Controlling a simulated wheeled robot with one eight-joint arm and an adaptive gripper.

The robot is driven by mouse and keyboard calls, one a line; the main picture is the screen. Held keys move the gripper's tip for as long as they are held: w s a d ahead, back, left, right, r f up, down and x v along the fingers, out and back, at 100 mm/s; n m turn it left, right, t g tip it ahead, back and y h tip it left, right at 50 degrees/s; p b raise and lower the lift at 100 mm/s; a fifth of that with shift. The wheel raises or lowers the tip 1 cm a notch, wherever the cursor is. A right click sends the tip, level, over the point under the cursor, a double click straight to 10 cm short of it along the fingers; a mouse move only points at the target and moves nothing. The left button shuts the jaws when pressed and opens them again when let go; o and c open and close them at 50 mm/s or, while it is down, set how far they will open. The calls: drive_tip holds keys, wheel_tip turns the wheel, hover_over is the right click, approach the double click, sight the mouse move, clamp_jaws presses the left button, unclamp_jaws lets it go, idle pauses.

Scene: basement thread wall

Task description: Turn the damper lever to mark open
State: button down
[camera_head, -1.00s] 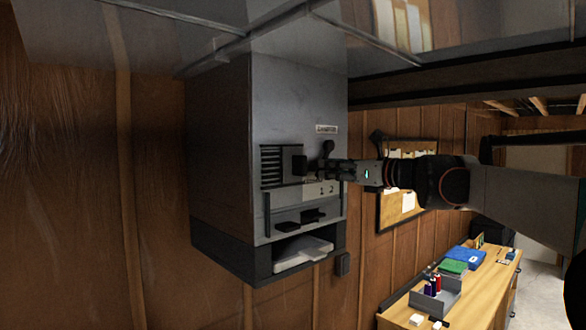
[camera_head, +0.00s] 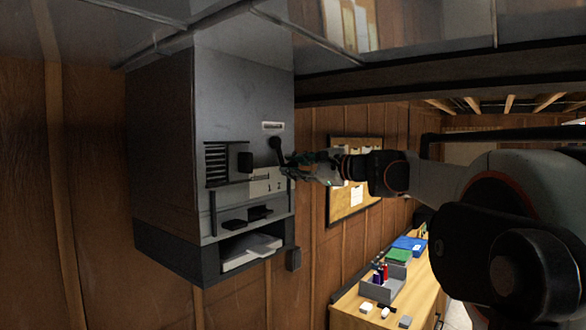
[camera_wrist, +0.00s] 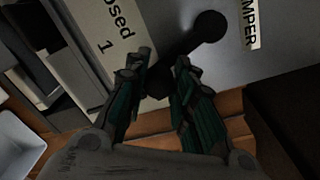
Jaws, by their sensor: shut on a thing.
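The damper lever (camera_head: 279,151) is a black arm with a round pivot on the front of a grey metal cabinet (camera_head: 235,95). It slants down and to the right from its pivot. In the wrist view the lever (camera_wrist: 189,47) runs from its round pivot down between my fingers. My gripper (camera_head: 291,164) is shut on the lever's free end; in the wrist view its green-padded fingers (camera_wrist: 163,88) stand on either side of it. A pale mark plate (camera_head: 262,186) below shows 1 and 2; in the wrist view it reads "osed" and 1. No open mark is readable.
A "DAMPER" label (camera_head: 272,126) sits above the lever. Left of the plate are a black vent grille (camera_head: 216,164) and a dark block (camera_head: 245,162). A wooden workbench (camera_head: 345,310) with bins stands at lower right. A duct hangs overhead.

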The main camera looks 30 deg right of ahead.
drive_tip(key=shift+w+d+r+n+p, duration=0.15)
drive_tip(key=shift+d+r+n, duration=0.2)
drive_tip(key=shift+n, duration=0.45)
drive_tip(key=shift+w+d+r+n+p, duration=0.15)
drive_tip(key=shift+d+n, duration=0.35)
drive_tip(key=shift+n, duration=0.3)
drive_tip(key=shift+w+d+r+n+p, duration=0.15)
drive_tip(key=shift+d+r+n, duration=0.2)
drive_tip(key=shift+n, duration=0.45)
drive_tip(key=shift+d, duration=0.1)
drive_tip(key=c, duration=1.5)
unclamp_jaws()
drive_tip(key=shift+o, duration=0.8)
drive_tip(key=shift+d, duration=0.2)
drive_tip(key=shift+a, duration=0.1)
drive_tip(key=shift+a, duration=0.1)
drive_tip(key=v, duration=1.2)
